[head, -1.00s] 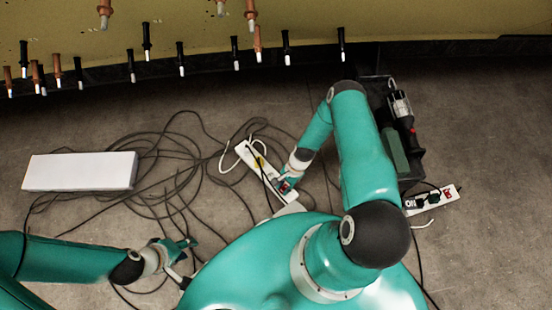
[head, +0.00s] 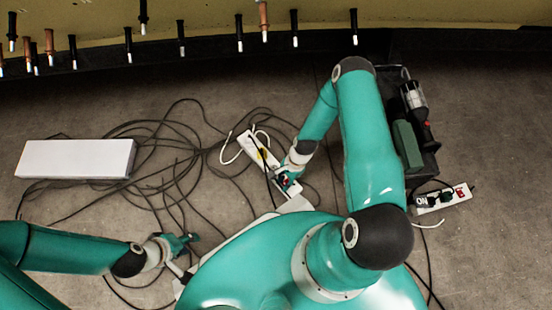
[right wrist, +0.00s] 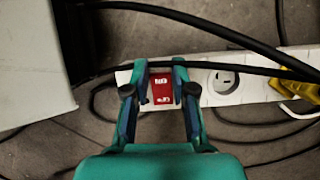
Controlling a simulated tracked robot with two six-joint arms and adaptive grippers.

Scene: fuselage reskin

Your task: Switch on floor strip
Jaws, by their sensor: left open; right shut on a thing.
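A white power strip (head: 257,150) lies on the floor in the middle of the head view, with a yellow plug in it. In the right wrist view the strip (right wrist: 256,88) runs right from the gripper, with an empty socket beside a red rocker switch (right wrist: 161,88). My right gripper (head: 287,180) is at the switch end of the strip. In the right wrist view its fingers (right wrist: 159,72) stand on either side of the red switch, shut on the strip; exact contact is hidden. My left gripper (head: 188,243) is open and empty, low over the floor at left.
Dark cables (head: 170,165) lie in loose loops left of the strip. A white box (head: 75,158) is at the left. A second strip (head: 455,197) with a red switch and black plugs is at right, below a dark tool case (head: 425,150). The curved panel (head: 210,15) spans the top.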

